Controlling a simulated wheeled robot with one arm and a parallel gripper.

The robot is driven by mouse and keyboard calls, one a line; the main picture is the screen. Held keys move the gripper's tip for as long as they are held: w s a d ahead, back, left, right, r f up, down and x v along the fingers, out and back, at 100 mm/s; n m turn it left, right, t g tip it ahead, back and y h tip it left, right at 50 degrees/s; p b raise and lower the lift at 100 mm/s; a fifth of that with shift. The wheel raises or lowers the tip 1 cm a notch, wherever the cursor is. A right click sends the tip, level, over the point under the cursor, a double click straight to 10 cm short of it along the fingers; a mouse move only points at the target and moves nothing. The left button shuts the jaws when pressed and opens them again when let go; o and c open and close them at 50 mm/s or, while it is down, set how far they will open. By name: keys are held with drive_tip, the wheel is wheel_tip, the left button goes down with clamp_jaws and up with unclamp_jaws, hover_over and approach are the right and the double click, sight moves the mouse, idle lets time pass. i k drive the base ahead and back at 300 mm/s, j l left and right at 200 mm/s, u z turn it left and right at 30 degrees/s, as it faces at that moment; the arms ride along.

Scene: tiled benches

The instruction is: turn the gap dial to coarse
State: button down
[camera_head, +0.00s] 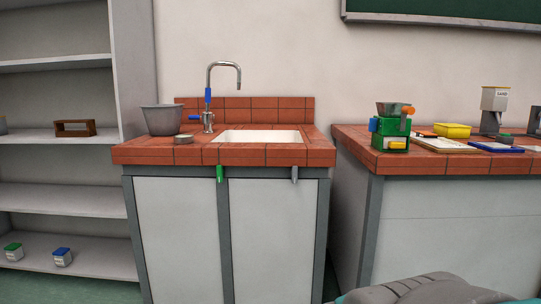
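A small green mill (390,130) with a grey hopper (393,108) on top stands at the near left corner of the right bench. It has a blue part (373,124) on its left side, an orange part (408,113) at its upper right and a yellow-orange part (397,144) low on its front. I cannot tell which of these is the gap dial, and no markings or setting can be read at this size. My gripper is not in view; a grey rounded part at the bottom right seems to be mine.
The right bench (372,160) also holds a yellow box (453,130), a clipboard (445,145), a blue-edged tray (495,147) and a labelled sand container (494,99). A sink bench (220,155) with a grey bucket (161,119) stands left, across a narrow gap. Shelves (60,135) line the far left.

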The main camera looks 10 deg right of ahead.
sight(373, 126)
drive_tip(key=i+j+z, duration=0.1)
drive_tip(key=i+j, duration=0.15)
drive_tip(key=i, duration=0.2)
drive_tip(key=i+j+z, duration=0.15)
drive_tip(key=i, duration=0.3)
drive_tip(key=i+j+z, duration=0.1)
drive_tip(key=i+j, duration=0.3)
